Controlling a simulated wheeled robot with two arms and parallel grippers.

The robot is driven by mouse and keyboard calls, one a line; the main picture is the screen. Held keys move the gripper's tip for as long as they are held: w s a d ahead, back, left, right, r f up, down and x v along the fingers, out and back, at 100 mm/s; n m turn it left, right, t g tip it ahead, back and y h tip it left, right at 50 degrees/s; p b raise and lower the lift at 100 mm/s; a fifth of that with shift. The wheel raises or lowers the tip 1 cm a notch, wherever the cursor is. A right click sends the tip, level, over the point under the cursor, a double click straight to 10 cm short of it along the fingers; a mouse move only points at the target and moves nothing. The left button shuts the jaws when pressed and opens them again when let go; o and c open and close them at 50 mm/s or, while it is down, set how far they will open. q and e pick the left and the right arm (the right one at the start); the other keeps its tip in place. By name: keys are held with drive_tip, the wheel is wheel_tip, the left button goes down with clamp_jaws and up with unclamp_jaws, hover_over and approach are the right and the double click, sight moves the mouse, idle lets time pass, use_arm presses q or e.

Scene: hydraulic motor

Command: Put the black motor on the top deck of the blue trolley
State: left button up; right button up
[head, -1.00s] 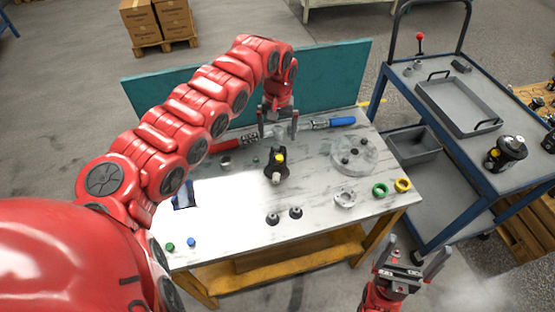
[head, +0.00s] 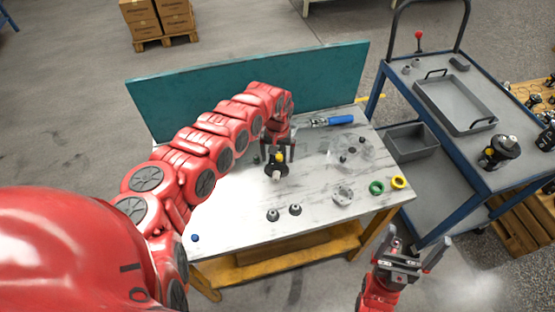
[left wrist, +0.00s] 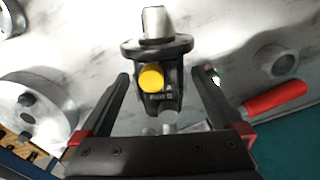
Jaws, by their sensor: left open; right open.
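The black motor (head: 277,165) with a yellow cap stands on the marble-topped workbench. In the left wrist view the motor (left wrist: 158,76) shows its yellow cap, a flange and a silver shaft. My left gripper (head: 277,147) is open at the motor, with a finger to each side of its body; I cannot tell whether they touch it. My right gripper (head: 408,252) is open and empty, in front of the bench's right corner. The blue trolley (head: 456,194) stands to the right.
A grey tray (head: 455,105) fills the deck's middle. The deck's near part has bare room.

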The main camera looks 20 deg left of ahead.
use_arm(q)
drive_tip(key=shift+c, duration=0.3)
clamp_jaws()
drive_tip(key=shift+r, duration=0.1)
idle(0.4)
